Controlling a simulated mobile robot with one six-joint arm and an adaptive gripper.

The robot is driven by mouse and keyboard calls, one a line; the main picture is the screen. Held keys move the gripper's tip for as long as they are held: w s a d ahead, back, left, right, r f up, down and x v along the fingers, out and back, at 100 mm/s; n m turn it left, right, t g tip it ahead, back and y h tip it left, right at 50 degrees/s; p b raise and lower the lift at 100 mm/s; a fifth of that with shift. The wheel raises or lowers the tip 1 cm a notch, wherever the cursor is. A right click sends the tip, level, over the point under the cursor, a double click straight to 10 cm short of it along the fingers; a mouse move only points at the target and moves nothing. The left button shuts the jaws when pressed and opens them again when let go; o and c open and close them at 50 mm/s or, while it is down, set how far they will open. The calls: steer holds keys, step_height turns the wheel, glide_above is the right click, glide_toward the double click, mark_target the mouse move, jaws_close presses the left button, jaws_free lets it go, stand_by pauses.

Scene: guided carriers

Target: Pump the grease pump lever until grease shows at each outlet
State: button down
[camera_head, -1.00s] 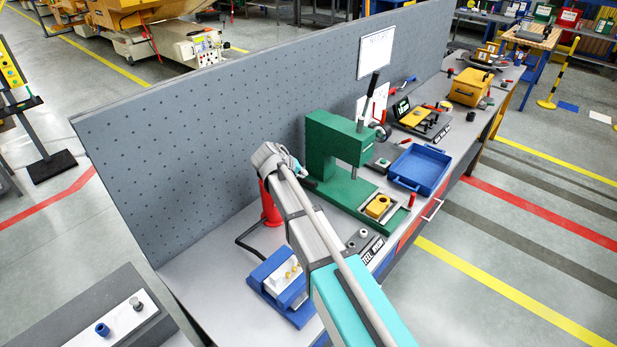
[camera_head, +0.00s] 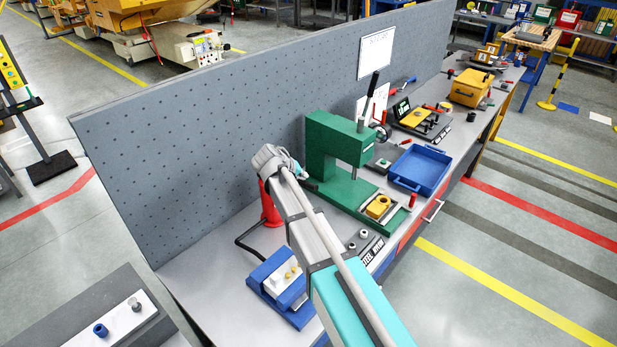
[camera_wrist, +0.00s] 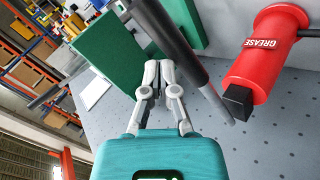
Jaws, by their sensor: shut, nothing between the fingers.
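The red grease pump (camera_head: 270,206) stands on the bench near the pegboard, partly hidden by my arm. In the wrist view its red body (camera_wrist: 268,55), marked GREASE, lies at the right with a black block at its end. A dark rod with a thinner grey end (camera_wrist: 180,42), apparently the pump lever, runs diagonally beside my fingers. My gripper (camera_wrist: 159,66) is shut and empty, close to the rod; I cannot tell whether they touch. A blue block with a white top and brass fittings (camera_head: 287,272), apparently the outlets, sits in front; grease on it cannot be made out.
A green press (camera_head: 338,150) stands just beyond my gripper, with a yellow part on its base. A blue tray (camera_head: 420,168) lies farther along the bench. The pegboard (camera_head: 200,150) closes off the back. A black hose runs from the pump towards the blue block.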

steer(key=shift+s+d+f+b, duration=0.1)
steer(key=shift+d+f+b, duration=0.05)
steer(key=shift+f+b, duration=0.6)
steer(key=shift+s+d+f+b, duration=0.15)
steer(key=shift+f+b, duration=0.6)
steer(key=shift+f, duration=0.05)
steer(key=shift+s+d+f+b, duration=0.1)
steer(key=shift+d+f+b, duration=0.05)
steer(key=shift+f+b, duration=0.6)
stand_by(3.4)
steer(key=shift+r, duration=0.2)
stand_by(0.4)
steer(key=shift+w+a+r+p, duration=0.2)
steer(key=shift+a+r+p, duration=0.05)
steer(key=shift+r+p, duration=1)
steer(key=shift+w+a+r+p, duration=0.2)
steer(key=shift+a+r+p, duration=0.05)
steer(key=shift+r+p, duration=1)
steer(key=shift+w+a+r+p, duration=0.2)
steer(key=shift+a+r+p, duration=0.05)
steer(key=shift+r+p, duration=0.95)
